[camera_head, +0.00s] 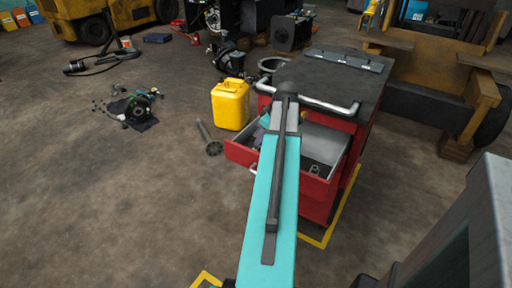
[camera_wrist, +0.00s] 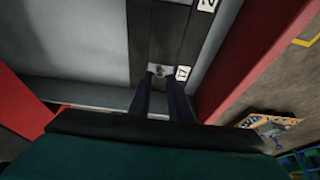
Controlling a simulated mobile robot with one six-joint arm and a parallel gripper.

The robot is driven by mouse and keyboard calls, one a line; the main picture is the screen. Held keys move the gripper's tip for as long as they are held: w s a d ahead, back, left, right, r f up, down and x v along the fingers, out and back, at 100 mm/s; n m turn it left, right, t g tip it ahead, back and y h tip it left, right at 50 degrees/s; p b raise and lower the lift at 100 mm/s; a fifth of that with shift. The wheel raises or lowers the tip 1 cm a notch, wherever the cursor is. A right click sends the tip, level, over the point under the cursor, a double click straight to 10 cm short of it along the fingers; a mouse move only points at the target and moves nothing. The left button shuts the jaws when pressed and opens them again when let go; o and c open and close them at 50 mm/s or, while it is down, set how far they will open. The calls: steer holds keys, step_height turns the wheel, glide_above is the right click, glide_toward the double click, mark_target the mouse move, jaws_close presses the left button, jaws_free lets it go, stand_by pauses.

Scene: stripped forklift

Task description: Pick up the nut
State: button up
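A small metallic piece that looks like the nut (camera_wrist: 159,71) lies in a dark strip inside the drawer, beside a white label reading 17. My gripper (camera_wrist: 163,80) is open in the wrist view. Its two dark fingers are apart and point toward the nut, with the nut showing just beyond the gap between their tips. I cannot tell how far above it they are. Nothing shows between the fingers. In the head view, my turquoise arm reaches over the open drawer (camera_head: 240,154) of the red cart, and my gripper and the nut are hidden.
The red cart (camera_head: 318,203) has a dark top and a silver handle (camera_head: 322,104) above the drawer. A small grey part (camera_head: 314,169) is in the drawer's right side. A yellow canister (camera_head: 230,104) stands left of the cart. Red drawer wall (camera_wrist: 258,55) borders the wrist view's right.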

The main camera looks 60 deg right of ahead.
mark_target(255, 148)
steer(key=shift+x, duration=1.65)
jaws_close()
